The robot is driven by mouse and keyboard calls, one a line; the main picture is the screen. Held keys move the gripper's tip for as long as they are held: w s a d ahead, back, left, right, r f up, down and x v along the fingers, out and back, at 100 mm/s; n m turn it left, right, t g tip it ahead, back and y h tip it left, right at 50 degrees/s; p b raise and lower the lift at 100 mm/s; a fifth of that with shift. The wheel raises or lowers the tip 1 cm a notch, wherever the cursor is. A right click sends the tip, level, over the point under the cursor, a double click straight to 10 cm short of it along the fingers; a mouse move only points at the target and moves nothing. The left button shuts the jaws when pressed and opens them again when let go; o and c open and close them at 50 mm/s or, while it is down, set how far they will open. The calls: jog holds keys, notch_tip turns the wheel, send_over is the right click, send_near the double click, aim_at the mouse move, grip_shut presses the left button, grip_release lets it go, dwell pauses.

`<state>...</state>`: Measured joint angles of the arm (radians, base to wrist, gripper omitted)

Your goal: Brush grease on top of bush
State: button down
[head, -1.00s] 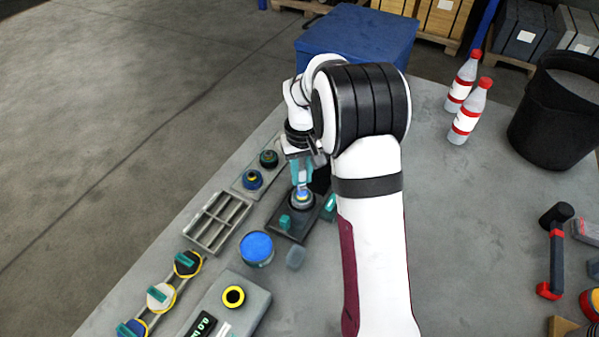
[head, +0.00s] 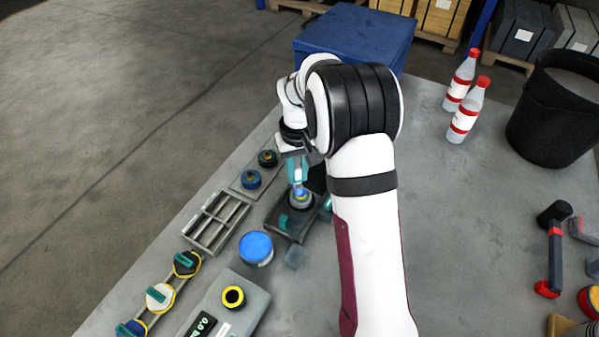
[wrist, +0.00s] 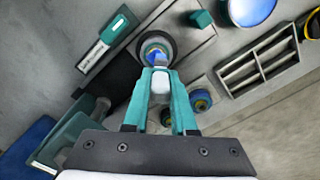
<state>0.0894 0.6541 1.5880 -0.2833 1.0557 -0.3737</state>
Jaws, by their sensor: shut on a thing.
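My gripper (head: 297,170) has teal fingers shut on a small white-handled brush; the handle shows between the fingertips in the wrist view (wrist: 160,82). The brush points down at the bush (head: 302,197), a round part with blue and yellowish rings on a dark fixture plate (head: 281,222). In the wrist view the bush (wrist: 155,48) lies just past the fingertips, its centre partly covered by the brush. The brush tip is at the top of the bush; I cannot tell whether it touches. An open tin with bright blue contents (head: 256,246) stands left of and nearer than the fixture.
A grey divided tray (head: 217,222) lies left of the fixture. A plate with two blue-and-dark round parts (head: 252,180) is behind it. A grey box with a yellow ring (head: 233,296) stands in front. Two bottles (head: 468,110) and a black bucket (head: 556,115) are right.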

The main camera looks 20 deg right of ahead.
jog(key=shift+s, duration=0.1)
jog(key=shift+s+d, duration=0.25)
jog(key=shift+d, duration=0.05)
jog(key=shift+r, duration=3)
